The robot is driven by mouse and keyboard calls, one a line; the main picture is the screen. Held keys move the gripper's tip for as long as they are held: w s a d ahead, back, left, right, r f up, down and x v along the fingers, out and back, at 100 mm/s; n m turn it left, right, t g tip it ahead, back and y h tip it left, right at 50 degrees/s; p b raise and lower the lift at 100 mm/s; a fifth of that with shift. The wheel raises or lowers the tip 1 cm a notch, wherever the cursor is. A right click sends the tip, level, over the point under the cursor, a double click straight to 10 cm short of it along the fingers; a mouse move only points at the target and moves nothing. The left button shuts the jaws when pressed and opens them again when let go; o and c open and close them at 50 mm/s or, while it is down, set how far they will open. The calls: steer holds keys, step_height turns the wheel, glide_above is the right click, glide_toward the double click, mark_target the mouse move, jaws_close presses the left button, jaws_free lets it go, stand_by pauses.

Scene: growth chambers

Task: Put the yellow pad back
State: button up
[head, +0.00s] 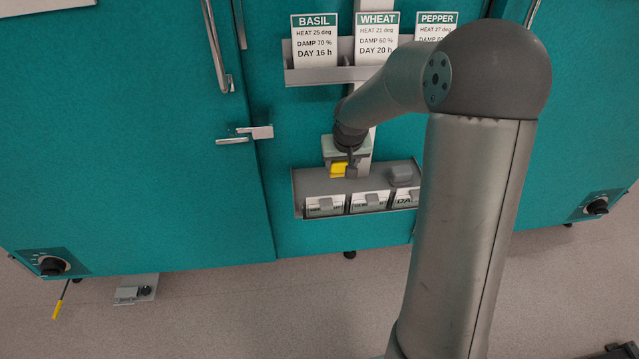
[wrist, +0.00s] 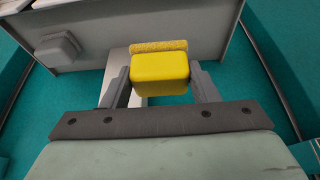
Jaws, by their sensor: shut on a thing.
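The yellow pad (wrist: 160,74) is a smooth yellow block with a rough, spongy strip along its far side. My gripper (wrist: 162,84) is shut on it, one grey finger on each side. In the head view the pad (head: 338,170) is at the upper left part of the lower grey rack (head: 297,192), just below my wrist. In the wrist view the rack (wrist: 200,35) lies just beyond the pad. I cannot tell whether the pad touches the rack. My gripper partly hides the pad in the head view.
A grey block (head: 400,175) sits on the rack to the right. White cards (head: 325,206) stand in the rack's front. An upper rack holds BASIL (head: 314,42), WHEAT and PEPPER cards. A door handle (head: 250,133) sticks out to the left. My arm hides the rack's right end.

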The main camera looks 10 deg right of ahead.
steer(key=w+a+f, duration=0.1)
steer(key=f, duration=0.1)
steer(key=w+a+f+b, duration=0.1)
steer(key=a+f, duration=0.1)
steer(key=w+a+f, duration=0.1)
steer(key=f, duration=0.1)
steer(key=shift+w+a, duration=0.25)
steer(key=shift+w, duration=0.15)
steer(key=f, duration=0.2)
steer(key=f+b, duration=0.1)
steer(key=shift+w+a+f, duration=0.2)
steer(key=shift+f, duration=0.2)
steer(key=o, duration=1)
steer(key=shift+c, duration=0.2)
steer(key=p+v, duration=0.2)
steer(key=v, duration=0.9)
steer(key=s+r+g, duration=0.2)
steer(key=s, duration=1.3)
steer(key=s+r+n+g, duration=0.1)
steer(key=s+r+g, duration=0.1)
steer(key=s, duration=1.4)
steer(key=shift+s+g, duration=0.25)
steer(key=shift+g, duration=0.05)
